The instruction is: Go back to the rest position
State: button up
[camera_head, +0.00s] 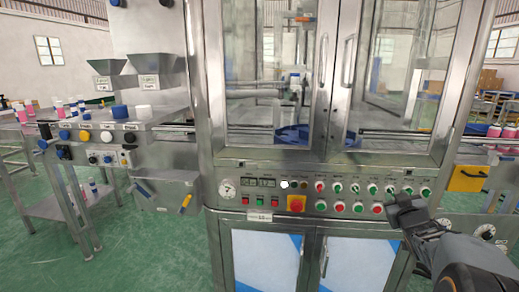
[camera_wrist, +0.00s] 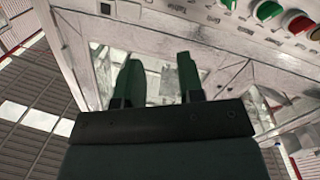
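My gripper (camera_head: 408,212) is at the right of the head view, in front of the lower right part of the machine's control panel (camera_head: 270,200). In the wrist view, my gripper (camera_wrist: 160,85) shows two dark green fingers held apart, with nothing between them. Beyond the fingers is the metal front of the machine. Green and red buttons (camera_wrist: 268,10) show at the top right of the wrist view. I cannot tell from the head view how far the fingers are from the panel.
The machine's glass doors (camera_head: 340,80) are above the panel, and its lower cabinet doors (camera_head: 265,258) are below. A side unit with knobs (camera_head: 105,135) stands at the left. A yellow box (camera_head: 467,179) is at the right. Green floor (camera_head: 150,250) is open at the lower left.

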jog(key=s+a+r+m+g+p, duration=0.2)
jog(key=s+a+r+g+p, duration=0.5)
jog(key=a+p, duration=0.4)
jog(key=s+a+r+g+y+p, duration=0.1)
jog(key=s+a+g+y+p, duration=0.1)
jog(key=s+a, duration=0.5)
jog(key=s+a+r+g+y+p, duration=0.1)
jog(key=s+a+g+p, duration=0.3)
jog(key=s, duration=0.5)
jog(key=a+y+p, duration=0.1)
jog(key=a, duration=0.1)
jog(key=shift+s+a+r+p, duration=0.2)
jog(key=shift+a+r+p, duration=0.1)
jog(key=shift+a+p, duration=0.1)
